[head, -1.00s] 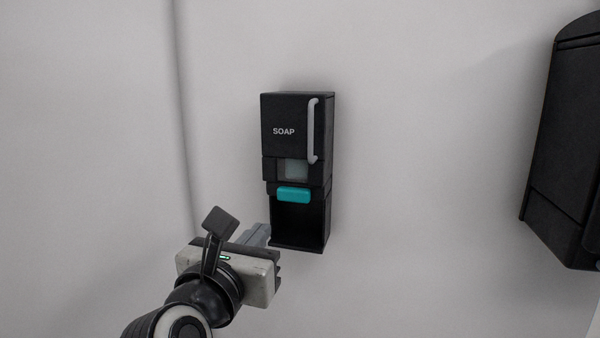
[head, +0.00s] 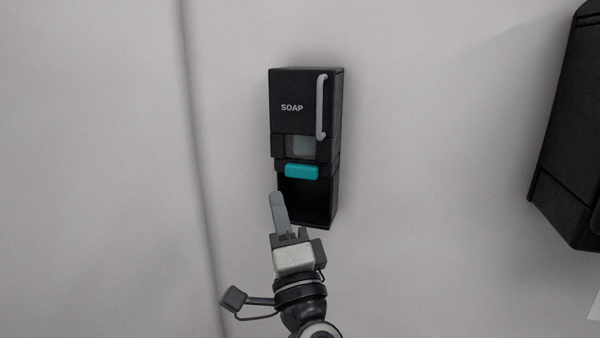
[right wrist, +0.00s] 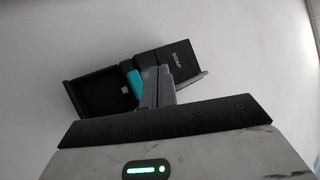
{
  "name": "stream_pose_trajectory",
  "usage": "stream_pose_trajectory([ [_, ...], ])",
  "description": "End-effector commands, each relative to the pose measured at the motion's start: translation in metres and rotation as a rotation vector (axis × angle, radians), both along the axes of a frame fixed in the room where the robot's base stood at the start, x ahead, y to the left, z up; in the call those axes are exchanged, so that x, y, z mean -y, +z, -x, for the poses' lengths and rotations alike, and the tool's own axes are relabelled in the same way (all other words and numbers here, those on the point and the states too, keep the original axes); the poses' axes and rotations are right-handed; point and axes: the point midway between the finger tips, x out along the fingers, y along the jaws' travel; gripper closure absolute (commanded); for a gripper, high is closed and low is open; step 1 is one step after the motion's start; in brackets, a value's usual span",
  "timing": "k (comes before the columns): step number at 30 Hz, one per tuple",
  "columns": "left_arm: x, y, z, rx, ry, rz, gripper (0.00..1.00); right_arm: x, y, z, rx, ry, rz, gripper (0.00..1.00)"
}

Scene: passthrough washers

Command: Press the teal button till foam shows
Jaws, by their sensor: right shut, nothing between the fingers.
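The black soap dispenser (head: 295,90) marked SOAP is fixed to the wall in the head view, with a small window in its front. The teal button (head: 302,172) sits under the window, above a dark open bay. My right gripper (head: 277,197) is shut and empty, its fingers pointing up, a little below and left of the button. In the right wrist view, the dispenser (right wrist: 180,58) appears tilted, and the closed fingers (right wrist: 158,75) overlap it beside the teal button (right wrist: 136,82). I cannot tell whether they touch it. No foam shows. My left gripper is out of view.
A large black wall unit (head: 570,140) stands at the right edge of the head view. A pale grey handle (head: 321,105) runs down the dispenser's front right. The wall around the dispenser is bare, with a vertical seam to its left.

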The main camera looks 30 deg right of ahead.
Motion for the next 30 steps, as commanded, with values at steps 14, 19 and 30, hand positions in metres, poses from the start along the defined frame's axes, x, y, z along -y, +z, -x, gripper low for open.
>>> stream_pose_trajectory([
  [14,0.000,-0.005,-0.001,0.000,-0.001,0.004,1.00,0.011,-0.001,-0.009,0.003,0.000,-0.002,1.00],
  [19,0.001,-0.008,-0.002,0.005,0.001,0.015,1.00,0.030,-0.001,-0.024,0.004,-0.002,-0.002,1.00],
  [30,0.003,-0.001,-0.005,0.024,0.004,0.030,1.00,0.063,0.001,-0.051,0.002,-0.001,-0.004,1.00],
])
